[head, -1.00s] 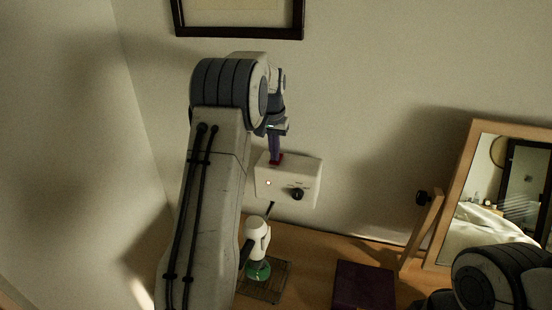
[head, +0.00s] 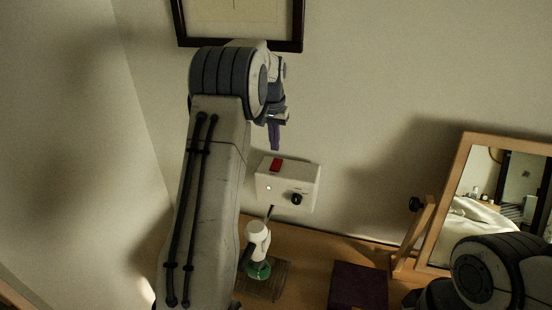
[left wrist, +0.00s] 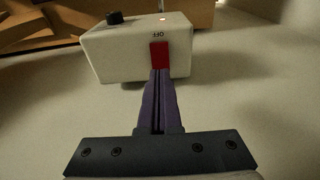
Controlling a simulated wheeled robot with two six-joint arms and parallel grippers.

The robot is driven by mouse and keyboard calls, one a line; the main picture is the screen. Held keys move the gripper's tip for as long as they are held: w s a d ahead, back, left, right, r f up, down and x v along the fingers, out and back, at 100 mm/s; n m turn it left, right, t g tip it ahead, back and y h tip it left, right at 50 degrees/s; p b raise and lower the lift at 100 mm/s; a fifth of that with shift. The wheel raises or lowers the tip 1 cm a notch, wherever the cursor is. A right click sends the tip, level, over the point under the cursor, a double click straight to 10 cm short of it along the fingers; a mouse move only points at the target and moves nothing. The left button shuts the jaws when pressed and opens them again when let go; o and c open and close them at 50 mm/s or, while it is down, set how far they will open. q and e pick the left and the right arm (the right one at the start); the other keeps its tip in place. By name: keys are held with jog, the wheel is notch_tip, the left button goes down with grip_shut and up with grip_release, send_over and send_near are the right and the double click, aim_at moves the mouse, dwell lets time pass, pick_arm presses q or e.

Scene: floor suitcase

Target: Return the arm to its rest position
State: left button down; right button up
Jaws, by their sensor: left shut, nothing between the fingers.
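My left gripper (head: 275,147) is raised in front of the wall, its purple fingers shut and empty. The fingertips are just above a white wall box (head: 307,183) with a red rocker switch (head: 276,165), a black knob (head: 296,199) and a small lit lamp (head: 268,188). In the left wrist view the shut fingers (left wrist: 160,78) point at the red switch (left wrist: 159,55), with the word OFF above it. A small gap shows between tips and switch in the head view. Part of my right arm shows at the lower right; its gripper is out of view.
A wooden desk (head: 312,250) runs below the box. A white device with a green base (head: 257,248) stands on a small mat. A dark purple book (head: 357,286) and a wooden-framed mirror (head: 440,225) are to the right. A picture frame (head: 297,45) hangs above.

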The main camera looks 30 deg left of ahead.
pick_arm(q)
jog(key=shift+r, duration=0.35)
pick_arm(e)
jog(key=shift+r, duration=0.3)
pick_arm(q)
jog(key=s+d+f+m+b, duration=0.2)
jog(key=s+d+b, duration=0.15)
jog(key=d, duration=0.45)
jog(key=s+d+f+m+h+b, duration=0.15)
jog(key=s+d, duration=0.25)
jog(key=d, duration=0.5)
jog(key=s+d+f+m+y+b, duration=0.1)
jog(key=s+d+f+b, duration=0.2)
jog(key=d, duration=0.5)
jog(key=s+d+f+m+b, duration=0.2)
jog(key=s+f, duration=0.1)
jog(key=s, duration=0.5)
jog(key=s+d+f+m+g+b, duration=0.1)
jog(key=s+d+f+b, duration=0.1)
jog(key=s, duration=0.7)
jog(key=s+d+f+m+b, duration=0.2)
jog(key=s+d+f+b, duration=0.1)
jog(key=s, duration=0.5)
notch_tip(320, 180, down, 2)
jog(key=shift+s+d+f+m+g+h, duration=0.15)
jog(key=shift+s+d+m+g+h, duration=0.2)
jog(key=shift+s+d+g+h, duration=0.15)
pick_arm(e)
notch_tip(320, 180, down, 15)
